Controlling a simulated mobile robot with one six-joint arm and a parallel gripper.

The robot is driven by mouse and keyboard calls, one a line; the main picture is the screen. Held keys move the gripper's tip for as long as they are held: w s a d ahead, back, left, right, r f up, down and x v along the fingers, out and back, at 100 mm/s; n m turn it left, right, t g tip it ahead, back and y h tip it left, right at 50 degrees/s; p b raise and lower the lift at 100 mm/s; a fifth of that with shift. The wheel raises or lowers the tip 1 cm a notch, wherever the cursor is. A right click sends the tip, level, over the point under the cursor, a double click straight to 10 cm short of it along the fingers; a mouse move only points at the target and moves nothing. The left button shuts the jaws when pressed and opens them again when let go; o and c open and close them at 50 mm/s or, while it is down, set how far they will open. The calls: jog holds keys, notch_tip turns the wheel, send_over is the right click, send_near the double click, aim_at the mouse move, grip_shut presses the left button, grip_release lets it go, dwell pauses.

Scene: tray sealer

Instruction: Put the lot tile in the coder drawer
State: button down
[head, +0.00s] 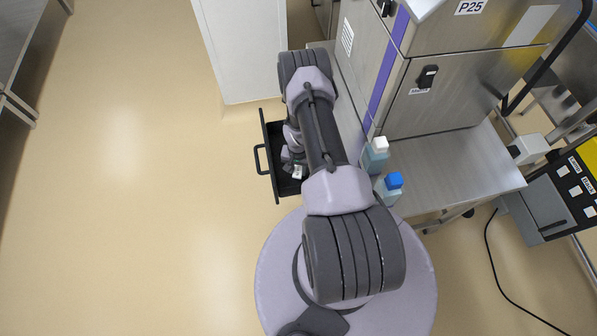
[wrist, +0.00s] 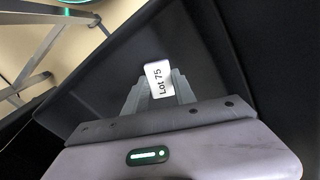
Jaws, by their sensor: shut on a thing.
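The lot tile (wrist: 159,79) is a small white piece marked "Lot 75" in the wrist view. My gripper (wrist: 158,90) is shut on it, with a finger on each side. The coder drawer (head: 276,185) is a black open drawer with a loop handle, pulled out to the left of the machine in the head view. My gripper (head: 294,170) points down into the drawer there, and the tile shows as a small white spot (head: 298,172). The drawer's dark inside (wrist: 215,60) surrounds the tile in the wrist view. I cannot tell whether the tile touches the drawer floor.
Two bottles, one white-capped (head: 376,155) and one blue-capped (head: 390,187), stand on the steel shelf right of my arm. The steel machine (head: 440,95) is behind them. A white cabinet (head: 240,50) stands beyond the drawer. The floor to the left is clear.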

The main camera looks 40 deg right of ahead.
jog(key=shift+f, duration=0.8)
jog(key=shift+f, duration=0.1)
jog(key=shift+f+b, duration=0.15)
jog(key=shift+b, duration=0.15)
jog(key=c, duration=1)
grip_release()
jog(key=shift+c, duration=0.2)
